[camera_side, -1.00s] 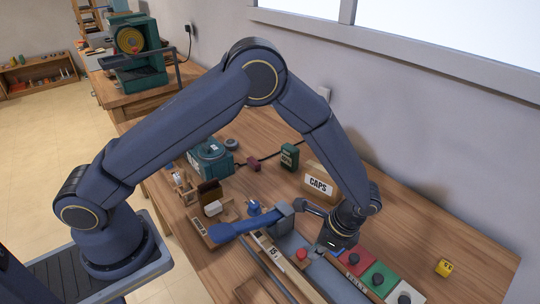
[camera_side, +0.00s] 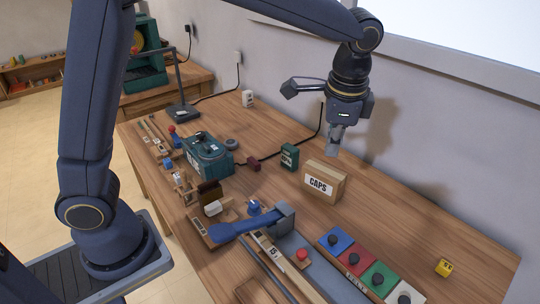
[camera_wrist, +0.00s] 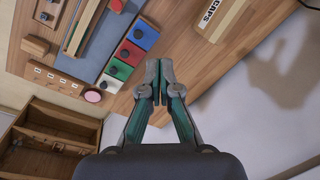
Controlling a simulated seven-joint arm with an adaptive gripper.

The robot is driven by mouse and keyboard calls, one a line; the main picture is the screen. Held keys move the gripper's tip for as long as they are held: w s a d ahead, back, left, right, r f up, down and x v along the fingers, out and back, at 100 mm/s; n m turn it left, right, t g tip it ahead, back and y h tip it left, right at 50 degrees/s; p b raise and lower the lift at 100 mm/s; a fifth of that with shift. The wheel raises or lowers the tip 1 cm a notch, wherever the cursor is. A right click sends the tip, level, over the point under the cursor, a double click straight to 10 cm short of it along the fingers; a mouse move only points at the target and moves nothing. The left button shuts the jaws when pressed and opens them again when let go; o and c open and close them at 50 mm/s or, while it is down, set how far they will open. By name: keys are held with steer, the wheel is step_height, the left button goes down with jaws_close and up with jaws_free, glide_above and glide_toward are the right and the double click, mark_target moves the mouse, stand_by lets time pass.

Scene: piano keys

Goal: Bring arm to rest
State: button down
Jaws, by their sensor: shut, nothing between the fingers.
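My gripper (camera_side: 334,140) is shut and empty, raised above the workbench (camera_side: 420,220) near the wall, pointing down. In the side view it hangs above and slightly behind the CAPS box (camera_side: 325,181). The wrist view shows the two fingertips (camera_wrist: 159,78) together with nothing between them. The arm reaches up and across the top of the side view, where part of it is cut off by the frame.
A row of coloured pads with dark knobs, blue (camera_side: 335,240), red (camera_side: 356,258) and green (camera_side: 378,279), lies at the front right. A yellow cube (camera_side: 444,267) sits near the right edge. A blue lever (camera_side: 240,228), a teal box (camera_side: 207,157) and a black lamp (camera_side: 180,112) stand further left.

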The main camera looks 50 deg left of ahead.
steer(key=s+a+r+n+t, duration=0.3)
steer(key=s+a+r+n, duration=0.2)
steer(key=s+a+r, duration=0.55)
steer(key=s+a+f+n+t+h, duration=0.1)
steer(key=s+a+f+n, duration=0.2)
steer(key=s+f, duration=0.4)
steer(key=s+n, duration=0.1)
steer(key=s, duration=0.2)
steer(key=shift+a+n+h, duration=0.15)
steer(key=shift+n+h, duration=0.15)
steer(key=c, duration=1.8)
jaws_free()
steer(key=shift+c, duration=0.2)
